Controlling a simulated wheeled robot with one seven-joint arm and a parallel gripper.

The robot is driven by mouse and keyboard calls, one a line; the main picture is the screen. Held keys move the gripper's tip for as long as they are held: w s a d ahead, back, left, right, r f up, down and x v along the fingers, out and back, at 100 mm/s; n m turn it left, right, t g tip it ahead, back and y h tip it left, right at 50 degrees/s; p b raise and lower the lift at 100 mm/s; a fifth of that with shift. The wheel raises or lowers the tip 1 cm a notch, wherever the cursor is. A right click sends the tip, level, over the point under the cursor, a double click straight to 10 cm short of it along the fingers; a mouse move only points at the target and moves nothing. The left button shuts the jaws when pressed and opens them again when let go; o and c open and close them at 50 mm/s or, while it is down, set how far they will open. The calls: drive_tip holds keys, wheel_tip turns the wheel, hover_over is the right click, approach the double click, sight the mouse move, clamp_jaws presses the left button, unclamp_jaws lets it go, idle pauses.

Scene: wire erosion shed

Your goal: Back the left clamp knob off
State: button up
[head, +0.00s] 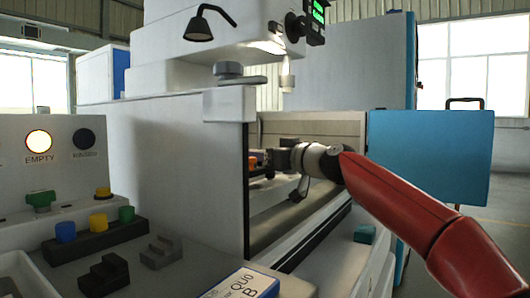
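My arm reaches in from the right, and my gripper (270,161) is inside the open bay of the white machine (178,150). A small orange part (253,162) shows just left of my gripper, at the edge of the bay opening. It may be a clamp knob, but it is too small to be sure. The machine's front wall cuts off the view to its left, so anything further left in the bay is hidden. My fingers are small and dark, and I cannot tell whether they touch the orange part or how far they are apart.
The wall edge (246,190) stands close left of my gripper. The machine head (287,80) hangs above. A blue door (430,150) stands open at right. On the front bench are a dark block (95,243) with coloured plugs and a labelled box (243,284).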

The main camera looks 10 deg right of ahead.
drive_tip(key=c, duration=1)
drive_tip(key=shift+y, duration=0.3)
drive_tip(key=shift+a+n+g+y, duration=0.1)
drive_tip(key=shift+n+g+y, duration=0.6)
drive_tip(key=shift+n+g, duration=0.1)
drive_tip(key=shift+s+a+r+n+g+y+p, duration=0.1)
drive_tip(key=shift+n+g+y+p, duration=0.1)
drive_tip(key=shift+n+g+y, duration=0.35)
drive_tip(key=shift+s+r+n+g+y+p, duration=0.1)
drive_tip(key=shift+n+g+y+p, duration=0.1)
drive_tip(key=shift+n+g+y, duration=0.35)
drive_tip(key=n+g+y+p, duration=0.2)
drive_tip(key=g, duration=0.1)
drive_tip(key=shift+s+a, duration=0.1)
drive_tip(key=shift+s+f+n+g+p, duration=0.1)
drive_tip(key=shift+n+g+p, duration=0.3)
drive_tip(key=shift+g+p, duration=0.15)
drive_tip(key=shift+f, duration=0.1)
